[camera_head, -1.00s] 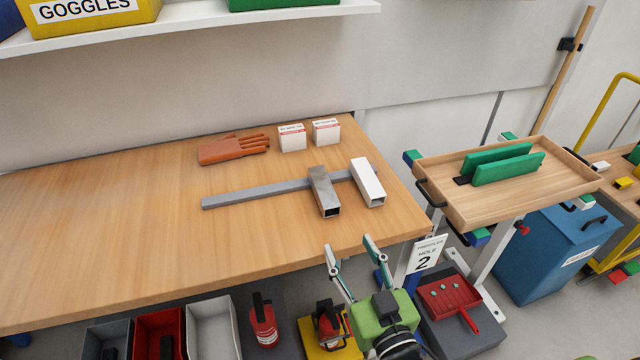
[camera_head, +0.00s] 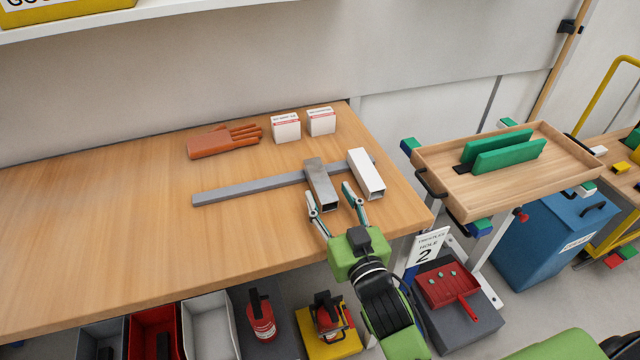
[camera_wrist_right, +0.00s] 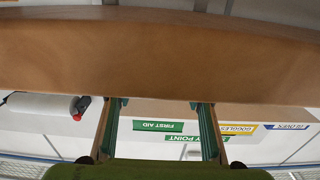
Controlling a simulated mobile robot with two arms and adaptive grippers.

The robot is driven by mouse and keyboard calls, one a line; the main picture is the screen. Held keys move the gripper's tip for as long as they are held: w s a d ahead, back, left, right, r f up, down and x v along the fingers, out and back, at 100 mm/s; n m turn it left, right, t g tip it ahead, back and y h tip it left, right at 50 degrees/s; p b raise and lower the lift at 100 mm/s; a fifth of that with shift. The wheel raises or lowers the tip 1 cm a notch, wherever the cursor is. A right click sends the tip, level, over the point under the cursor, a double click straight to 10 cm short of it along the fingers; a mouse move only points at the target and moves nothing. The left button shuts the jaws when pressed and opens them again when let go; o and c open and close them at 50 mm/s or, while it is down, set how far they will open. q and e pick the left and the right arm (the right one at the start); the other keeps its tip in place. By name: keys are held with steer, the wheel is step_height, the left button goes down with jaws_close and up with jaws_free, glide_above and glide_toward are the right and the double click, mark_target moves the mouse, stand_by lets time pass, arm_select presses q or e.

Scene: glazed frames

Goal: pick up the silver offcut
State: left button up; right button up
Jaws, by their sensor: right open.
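The silver offcut (camera_head: 318,178), a short square metal tube with an open near end, lies across a long grey bar (camera_head: 240,190) on the wooden bench. A white tube (camera_head: 366,174) lies just to its right, also across the bar. My right gripper (camera_head: 329,190) is open, with one fingertip on each side of the offcut's near end in the head view. I cannot tell whether the fingers touch it. The wrist view shows both open fingers (camera_wrist_right: 160,105) against a brown surface, without the offcut visible. My left gripper is not in view.
An orange glove (camera_head: 224,141) and two small white boxes (camera_head: 286,128) lie behind the bar. The bench (camera_head: 90,230) is clear at left. A wooden tray (camera_head: 440,175) with green pieces stands to the right. Bins and a red extinguisher (camera_head: 261,318) are below.

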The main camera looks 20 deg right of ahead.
mark_target(322, 182)
steer(key=shift+w, duration=0.3)
steer(key=shift+w+a+f+b, duration=0.1)
steer(key=shift+w+b, duration=0.35)
steer(key=shift+w, duration=0.75)
steer(key=shift+w+f+b, duration=0.1)
steer(key=shift+w+b, duration=0.3)
steer(key=shift+w, duration=0.75)
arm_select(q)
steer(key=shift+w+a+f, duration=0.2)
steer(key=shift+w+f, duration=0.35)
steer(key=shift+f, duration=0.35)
arm_select(e)
steer(key=shift+r, duration=0.1)
steer(key=c, duration=1.3)
